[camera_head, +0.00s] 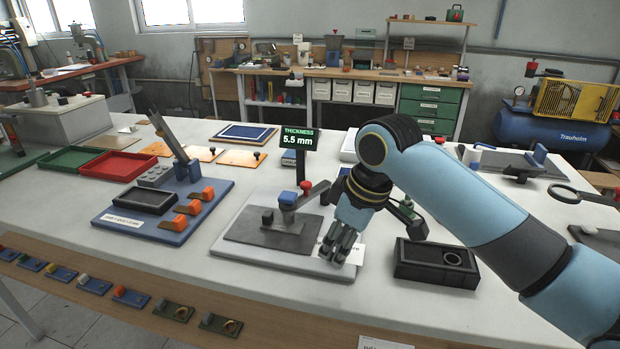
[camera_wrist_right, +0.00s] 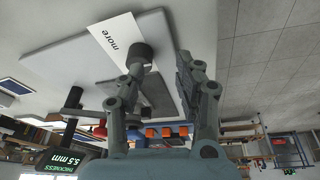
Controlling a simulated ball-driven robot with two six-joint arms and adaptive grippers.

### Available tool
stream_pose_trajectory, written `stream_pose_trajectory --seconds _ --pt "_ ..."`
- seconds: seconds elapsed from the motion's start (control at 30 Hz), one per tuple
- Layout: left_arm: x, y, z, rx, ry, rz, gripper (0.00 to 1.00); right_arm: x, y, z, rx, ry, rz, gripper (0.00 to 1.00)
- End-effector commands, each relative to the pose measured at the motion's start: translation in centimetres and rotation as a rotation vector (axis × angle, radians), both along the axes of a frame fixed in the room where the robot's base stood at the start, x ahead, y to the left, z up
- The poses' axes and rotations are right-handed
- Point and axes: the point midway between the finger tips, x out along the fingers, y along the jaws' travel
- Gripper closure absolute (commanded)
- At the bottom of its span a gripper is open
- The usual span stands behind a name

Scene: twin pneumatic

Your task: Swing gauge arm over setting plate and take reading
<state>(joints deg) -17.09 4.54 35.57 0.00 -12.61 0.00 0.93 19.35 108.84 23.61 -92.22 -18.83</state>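The gauge stand has a light base plate (camera_head: 240,250) with a dark grey setting plate (camera_head: 255,238) on it. The green readout (camera_head: 298,139) behind shows THICKNESS 5.5 mm. My right gripper (camera_head: 338,248) points down over the base's right end. In the wrist view its fingers (camera_wrist_right: 165,58) are apart with nothing clearly between them. My left gripper is not in view.
A white card (camera_head: 354,255) lies by my right gripper; "more" reads on it in the wrist view. A blue fixture with orange blocks (camera_head: 165,212) stands left. Red (camera_head: 118,166) and green trays lie farther left.

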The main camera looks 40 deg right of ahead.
Motion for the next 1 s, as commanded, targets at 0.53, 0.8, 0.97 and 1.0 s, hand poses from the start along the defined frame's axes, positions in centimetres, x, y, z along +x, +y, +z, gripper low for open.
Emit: stream_pose_trajectory --seconds 0.53,0.8,0.97,1.0 --pt "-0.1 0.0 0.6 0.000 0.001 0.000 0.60 13.0 -7.2 12.9 0.095 -0.067 0.217 0.66" --pt "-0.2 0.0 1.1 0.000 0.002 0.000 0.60 14.4 -5.9 8.3 0.095 -0.064 0.216 0.66" --pt "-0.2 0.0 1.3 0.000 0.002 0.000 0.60 15.3 -5.2 5.6 0.093 -0.066 0.217 0.66" --pt "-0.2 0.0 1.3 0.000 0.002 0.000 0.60 15.5 -5.1 5.1 0.094 -0.067 0.216 0.66"
